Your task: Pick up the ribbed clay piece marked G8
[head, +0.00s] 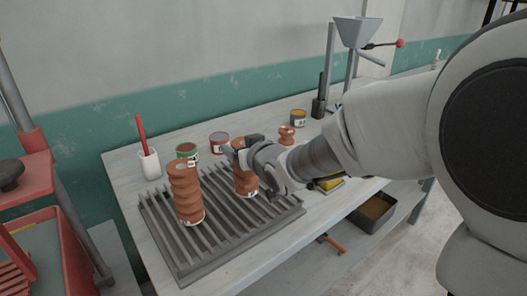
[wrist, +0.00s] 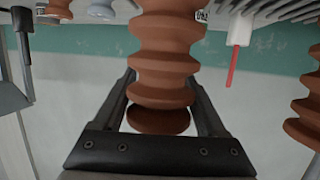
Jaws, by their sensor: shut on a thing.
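A ribbed brown clay piece (head: 245,182) stands upright over the right part of the grey slatted rack (head: 160,235). My gripper (head: 243,150) is shut on it near its top. In the wrist view the held piece (wrist: 165,50) sits between both fingers of my gripper (wrist: 163,82), and the picture is upside down. Whether its base touches the rack is not clear. No mark reads as G8.
A smaller clay piece (head: 286,135) and another can (head: 298,118) stand farther right. The table's front edge (head: 330,205) is close to the rack.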

